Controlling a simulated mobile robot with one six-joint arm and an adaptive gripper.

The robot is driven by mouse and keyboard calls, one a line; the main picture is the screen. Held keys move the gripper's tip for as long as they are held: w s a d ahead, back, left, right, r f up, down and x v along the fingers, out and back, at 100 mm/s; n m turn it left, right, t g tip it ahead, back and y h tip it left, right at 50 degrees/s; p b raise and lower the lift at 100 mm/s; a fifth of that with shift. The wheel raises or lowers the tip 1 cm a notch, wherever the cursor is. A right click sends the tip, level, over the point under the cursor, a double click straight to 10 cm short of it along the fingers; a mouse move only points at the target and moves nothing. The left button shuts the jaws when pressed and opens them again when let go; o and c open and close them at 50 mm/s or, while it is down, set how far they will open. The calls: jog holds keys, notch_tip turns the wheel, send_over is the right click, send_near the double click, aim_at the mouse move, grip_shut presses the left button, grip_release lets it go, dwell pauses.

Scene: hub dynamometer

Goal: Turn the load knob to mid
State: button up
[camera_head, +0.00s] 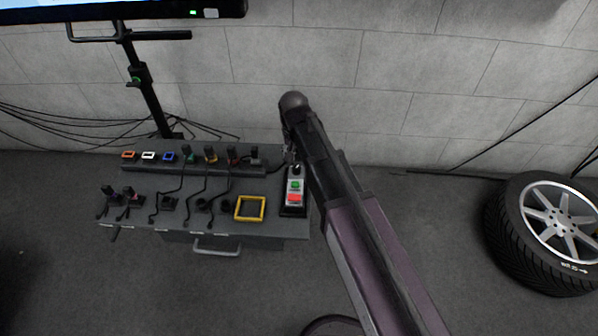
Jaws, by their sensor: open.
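The bench (205,238) carries a rail of coloured connectors, several black cables with plugs and a yellow square frame (250,208). A monitor (120,10) hangs upper left on a black stand (150,98). A wheel (548,232) stands right.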

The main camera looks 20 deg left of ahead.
aim_at(296, 168)
jog(key=shift+f+b, duration=2.6)
jog(key=shift+f, duration=0.3)
jog(key=shift+c, duration=0.2)
grip_shut()
